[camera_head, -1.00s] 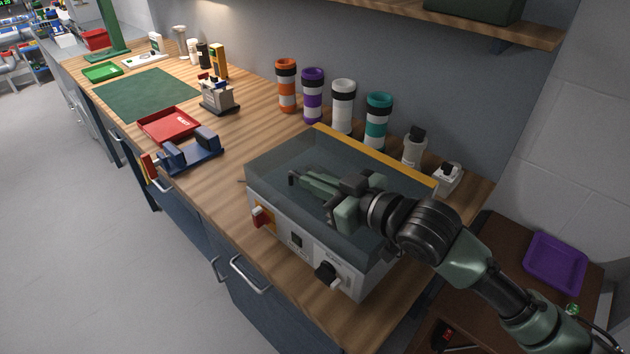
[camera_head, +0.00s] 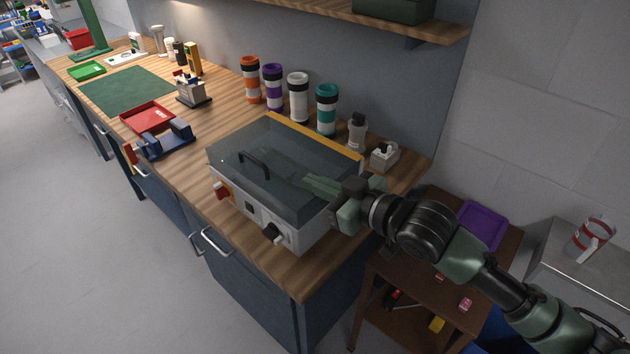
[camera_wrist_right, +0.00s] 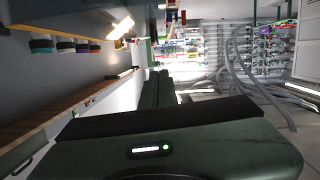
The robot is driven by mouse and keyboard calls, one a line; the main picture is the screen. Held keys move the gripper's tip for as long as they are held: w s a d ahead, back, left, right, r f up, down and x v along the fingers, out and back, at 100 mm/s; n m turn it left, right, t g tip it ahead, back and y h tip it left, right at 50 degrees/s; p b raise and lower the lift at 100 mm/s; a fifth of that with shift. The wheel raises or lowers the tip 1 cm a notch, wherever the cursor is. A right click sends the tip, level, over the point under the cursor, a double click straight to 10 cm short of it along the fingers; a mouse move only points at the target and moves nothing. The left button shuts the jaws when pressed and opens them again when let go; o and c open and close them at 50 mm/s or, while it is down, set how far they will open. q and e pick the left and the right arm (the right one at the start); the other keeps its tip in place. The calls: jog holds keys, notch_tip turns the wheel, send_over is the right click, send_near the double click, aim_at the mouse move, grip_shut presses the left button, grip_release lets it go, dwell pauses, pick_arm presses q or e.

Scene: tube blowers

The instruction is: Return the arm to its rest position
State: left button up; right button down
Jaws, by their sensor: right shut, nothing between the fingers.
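My right arm comes in from the lower right in the head view. Its gripper (camera_head: 325,188) is at the right side of the lidded machine, over or just in front of its clear lid, and the fingers are together with nothing between them. In the right wrist view the closed fingers (camera_wrist_right: 158,88) point ahead along the bench. The machine (camera_head: 250,205) is a grey box with a red switch, a black knob and a clear lid (camera_head: 265,160) with a dark handle. The lid looks closed. I cannot tell whether the gripper touches it. My left gripper is not in view.
Several banded tubes (camera_head: 298,97) stand along the wall behind the machine. A red tray (camera_head: 148,118) and a blue holder (camera_head: 166,140) lie farther left. A brown side table (camera_head: 420,262) with a purple tray (camera_head: 483,226) stands right. A shelf (camera_head: 400,22) overhangs the bench.

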jog(key=s+d+f+m+g+h, duration=0.2)
jog(key=s+d+f+m+h, duration=0.15)
jog(key=s+f, duration=0.6)
jog(key=s+d+f+m+g+h, duration=0.2)
jog(key=s+d+f+g+h, duration=0.15)
jog(key=s+d+f, duration=0.5)
jog(key=s+d+f+m+g+h, duration=0.2)
jog(key=s+d+f+m+h, duration=0.25)
jog(key=s, duration=0.65)
notch_tip(320, 180, down, 29)
jog(key=s+d+n+g+b, duration=0.1)
jog(key=n+g+b, duration=0.1)
jog(key=b, duration=0.1)
pick_arm(q)
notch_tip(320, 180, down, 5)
jog(key=b, duration=0.2)
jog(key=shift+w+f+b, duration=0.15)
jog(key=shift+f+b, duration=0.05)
jog(key=shift+b, duration=0.1)
pick_arm(e)
jog(key=s+d+f, duration=0.3)
jog(key=s+f, duration=1.4)
jog(key=f, duration=0.2)
jog(key=shift+f+g+y, duration=0.15)
jog(key=shift+g+y, duration=0.2)
